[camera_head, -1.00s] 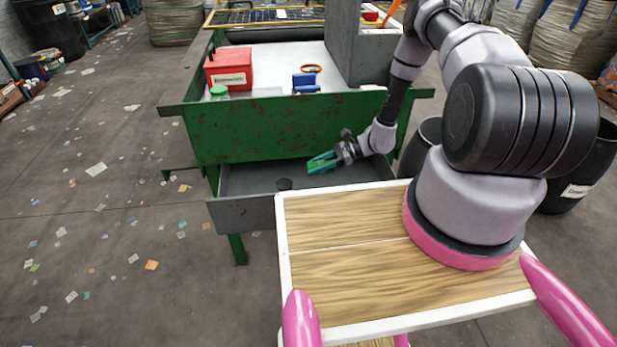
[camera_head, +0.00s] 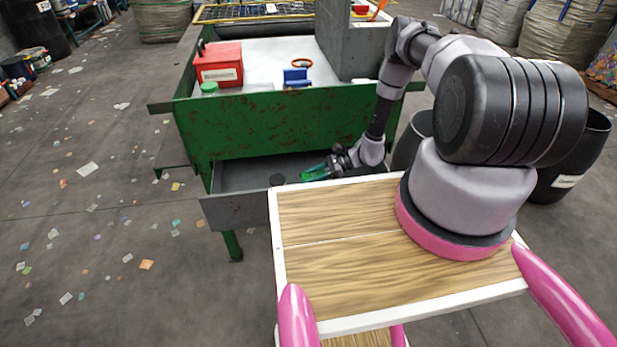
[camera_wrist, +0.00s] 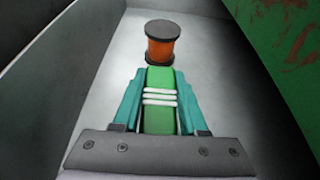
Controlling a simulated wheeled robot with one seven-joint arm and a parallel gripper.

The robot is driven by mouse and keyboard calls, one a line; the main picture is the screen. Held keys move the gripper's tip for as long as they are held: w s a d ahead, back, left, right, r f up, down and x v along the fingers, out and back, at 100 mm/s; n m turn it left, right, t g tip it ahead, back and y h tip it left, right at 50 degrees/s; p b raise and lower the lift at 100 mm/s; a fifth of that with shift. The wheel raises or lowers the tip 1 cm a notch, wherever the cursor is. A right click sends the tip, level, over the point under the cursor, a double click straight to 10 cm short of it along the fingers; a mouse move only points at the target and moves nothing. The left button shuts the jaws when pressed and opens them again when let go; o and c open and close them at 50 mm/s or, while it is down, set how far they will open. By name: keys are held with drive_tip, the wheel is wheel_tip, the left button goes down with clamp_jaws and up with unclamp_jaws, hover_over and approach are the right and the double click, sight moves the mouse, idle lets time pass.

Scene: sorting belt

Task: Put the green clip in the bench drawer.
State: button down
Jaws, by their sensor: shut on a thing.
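The green clip (camera_wrist: 160,88) is held between the teal fingers of my gripper (camera_wrist: 160,100) in the wrist view. White bands cross the clip. In the head view the clip (camera_head: 314,174) shows at the end of my gripper (camera_head: 322,170), inside the opening of the bench drawer (camera_head: 234,210). The grey drawer is pulled out below the green bench front. In the wrist view the drawer floor (camera_wrist: 212,120) lies below the clip; I cannot tell whether they touch.
An orange spool with dark ends (camera_wrist: 161,42) stands in the drawer just beyond the clip; its dark top (camera_head: 277,180) shows in the head view. The green bench front (camera_head: 260,125) rises above the drawer. A red box (camera_head: 219,64) and blue object (camera_head: 297,77) sit on the bench.

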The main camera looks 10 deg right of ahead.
drive_tip(key=shift+f, duration=0.4)
drive_tip(key=shift+c, duration=2.2)
unclamp_jaws()
drive_tip(key=shift+r, duration=0.25)
drive_tip(key=v, duration=1.2)
drive_tip(key=shift+r, duration=0.4)
